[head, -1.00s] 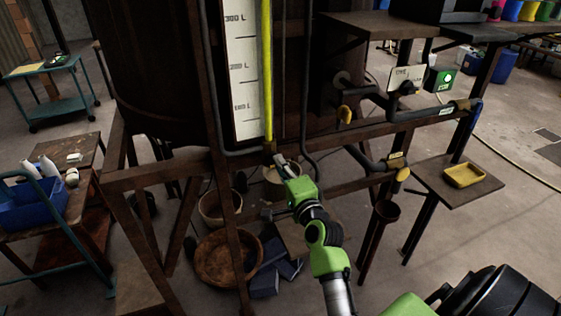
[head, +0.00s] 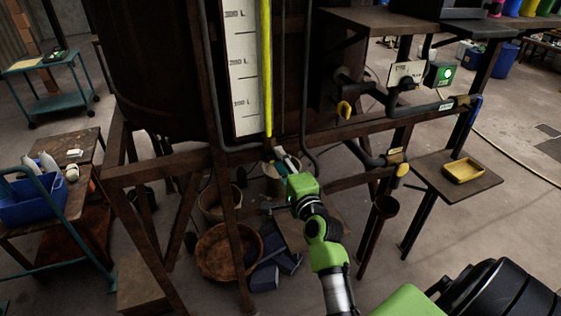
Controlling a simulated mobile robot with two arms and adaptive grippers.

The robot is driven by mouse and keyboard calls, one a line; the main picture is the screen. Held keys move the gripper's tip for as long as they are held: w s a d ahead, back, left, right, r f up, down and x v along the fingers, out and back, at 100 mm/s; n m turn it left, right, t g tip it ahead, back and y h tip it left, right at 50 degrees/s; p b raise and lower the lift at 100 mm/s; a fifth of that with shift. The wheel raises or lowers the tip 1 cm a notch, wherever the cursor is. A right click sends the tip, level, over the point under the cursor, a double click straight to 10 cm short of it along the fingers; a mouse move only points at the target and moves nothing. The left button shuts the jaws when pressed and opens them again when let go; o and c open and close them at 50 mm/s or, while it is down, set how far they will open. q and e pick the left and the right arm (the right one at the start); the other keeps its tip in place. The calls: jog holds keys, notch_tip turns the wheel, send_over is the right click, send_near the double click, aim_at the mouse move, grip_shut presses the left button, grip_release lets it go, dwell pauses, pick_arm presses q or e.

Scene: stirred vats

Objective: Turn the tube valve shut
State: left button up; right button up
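The large dark vat (head: 155,70) carries a yellow sight tube (head: 266,70) beside a white scale marked in litres. At the bottom of the tube is a small brassy tube valve (head: 268,143), partly hidden by my gripper. My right gripper (head: 280,156) reaches up from below, its fingertips at or just under the valve. Its fingers look slightly apart, but they are too small to tell whether they hold the valve handle. My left gripper is not in view.
Dark frame legs and a crossbeam (head: 170,172) surround the valve area. A blue crate (head: 30,203) stands left.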

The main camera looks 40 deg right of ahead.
jog(key=v, duration=1.2)
jog(key=shift+f, duration=0.1)
dwell(0.4)
